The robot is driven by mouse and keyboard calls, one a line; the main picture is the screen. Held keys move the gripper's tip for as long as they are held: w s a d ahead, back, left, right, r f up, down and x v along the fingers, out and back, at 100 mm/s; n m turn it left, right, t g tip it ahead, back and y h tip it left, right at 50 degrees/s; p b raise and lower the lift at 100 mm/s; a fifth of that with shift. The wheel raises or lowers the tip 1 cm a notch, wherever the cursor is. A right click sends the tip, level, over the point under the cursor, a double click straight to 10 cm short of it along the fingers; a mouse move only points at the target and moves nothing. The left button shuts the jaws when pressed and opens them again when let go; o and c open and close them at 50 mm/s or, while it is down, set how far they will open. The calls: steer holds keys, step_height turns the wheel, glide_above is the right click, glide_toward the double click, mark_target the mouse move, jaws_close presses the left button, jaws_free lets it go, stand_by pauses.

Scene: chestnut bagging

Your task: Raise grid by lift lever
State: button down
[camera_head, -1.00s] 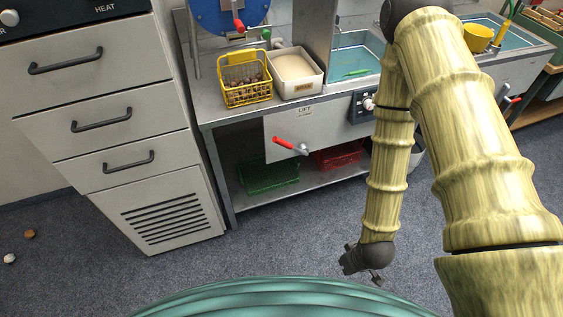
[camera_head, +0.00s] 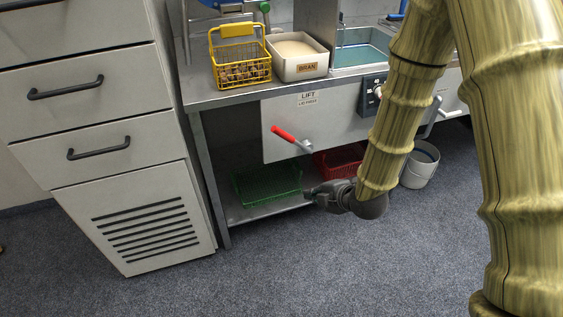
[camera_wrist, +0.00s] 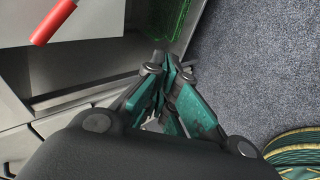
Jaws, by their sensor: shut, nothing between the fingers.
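The lift lever (camera_head: 288,137) has a red handle and a grey pivot on the front panel, under a LIFT label (camera_head: 308,99). Its handle points up and left. The red handle (camera_wrist: 53,22) also shows at the upper left of the wrist view. My gripper (camera_head: 308,194) is below the lever, near the lower shelf, and apart from it. In the wrist view my gripper (camera_wrist: 170,66) has its fingers together with nothing between them. No grid can be made out for certain.
A yellow basket of chestnuts (camera_head: 241,85) and a white BRAN box (camera_head: 318,65) stand on the counter. Green (camera_head: 268,197) and red (camera_head: 318,163) crates sit on the shelf below. A bucket (camera_head: 417,170) stands right. A drawer cabinet (camera_head: 30,125) is at left. The front floor is clear.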

mark_target(292, 138)
steer(key=w+a+r+n+t+y+b, duration=0.2)
steer(key=w+a+r+n+b, duration=0.3)
steer(key=n+b, duration=0.6)
steer(key=shift+w+a+n+y, duration=0.3)
steer(key=shift+w+n+y, duration=0.4)
steer(key=shift+w, duration=0.5)
steer(key=b+x, duration=0.3)
steer(key=x, duration=0.7)
steer(key=shift+w+d+r+b, duration=0.2)
steer(key=shift+w+d+r, duration=0.2)
steer(key=shift+d+r, duration=0.25)
steer(key=shift+w+d+r+b, duration=0.15)
steer(key=shift+w+d+r, duration=0.3)
steer(key=shift+r, duration=0.35)
steer(key=shift+s+r, duration=0.1)
